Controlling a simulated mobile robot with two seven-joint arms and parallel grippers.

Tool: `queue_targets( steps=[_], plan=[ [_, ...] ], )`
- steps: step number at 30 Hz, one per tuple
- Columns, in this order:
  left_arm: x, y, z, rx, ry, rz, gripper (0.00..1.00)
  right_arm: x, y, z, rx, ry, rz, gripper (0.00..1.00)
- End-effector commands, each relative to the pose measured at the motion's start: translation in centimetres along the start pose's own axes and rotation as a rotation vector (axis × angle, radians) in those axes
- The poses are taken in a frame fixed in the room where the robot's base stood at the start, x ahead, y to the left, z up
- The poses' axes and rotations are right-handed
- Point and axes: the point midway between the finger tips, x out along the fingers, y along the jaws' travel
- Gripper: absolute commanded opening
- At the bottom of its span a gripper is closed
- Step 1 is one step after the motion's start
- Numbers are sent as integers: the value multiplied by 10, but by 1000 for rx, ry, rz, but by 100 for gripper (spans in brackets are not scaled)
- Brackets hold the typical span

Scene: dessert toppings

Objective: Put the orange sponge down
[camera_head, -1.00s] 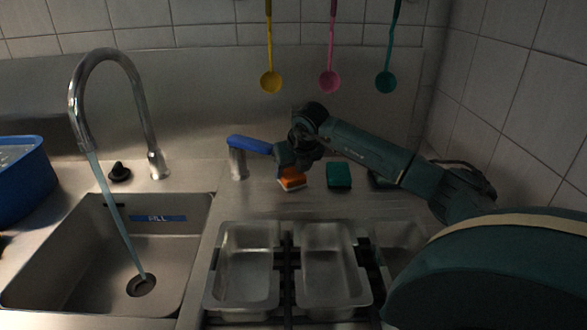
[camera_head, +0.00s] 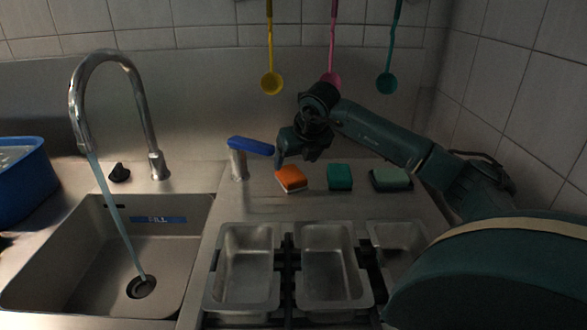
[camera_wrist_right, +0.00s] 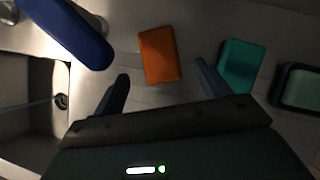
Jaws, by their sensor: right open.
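The orange sponge (camera_head: 292,179) lies on the steel counter, just right of the blue-handled lever. In the right wrist view the orange sponge (camera_wrist_right: 159,55) lies flat, beyond and between the two fingertips and apart from them. My right gripper (camera_head: 295,161) is above the sponge in the head view. In the right wrist view my right gripper (camera_wrist_right: 163,82) has its fingers spread wide with nothing between them. My left gripper is not in view.
A teal sponge (camera_head: 340,177) and a pale green-topped sponge (camera_head: 391,179) lie to the right. The blue lever (camera_head: 250,146) stands close on the left. Metal pans (camera_head: 245,305) sit in front. Water runs from the faucet (camera_head: 148,120) into the sink (camera_head: 185,262). Ladles hang behind.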

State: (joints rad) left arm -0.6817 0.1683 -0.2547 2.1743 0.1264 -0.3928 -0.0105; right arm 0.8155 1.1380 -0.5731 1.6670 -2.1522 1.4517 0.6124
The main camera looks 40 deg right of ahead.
Motion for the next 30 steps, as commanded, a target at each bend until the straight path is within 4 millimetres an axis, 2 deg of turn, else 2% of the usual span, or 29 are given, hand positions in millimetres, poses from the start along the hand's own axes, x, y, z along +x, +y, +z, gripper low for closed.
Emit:
queue_targets(
  steps=[3, 10, 15, 30],
  plan=[
    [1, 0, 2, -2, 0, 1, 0, -27, 0, 1, -1, -4, 0, 75],
    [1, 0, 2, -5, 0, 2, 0, -58, 0, 0, -1, -1, 0, 75],
    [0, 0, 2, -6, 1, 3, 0, -64, 0, 0, 0, 0, 1, 75],
    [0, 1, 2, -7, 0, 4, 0, -64, 0, 0, 0, 1, 0, 75]
  ],
)
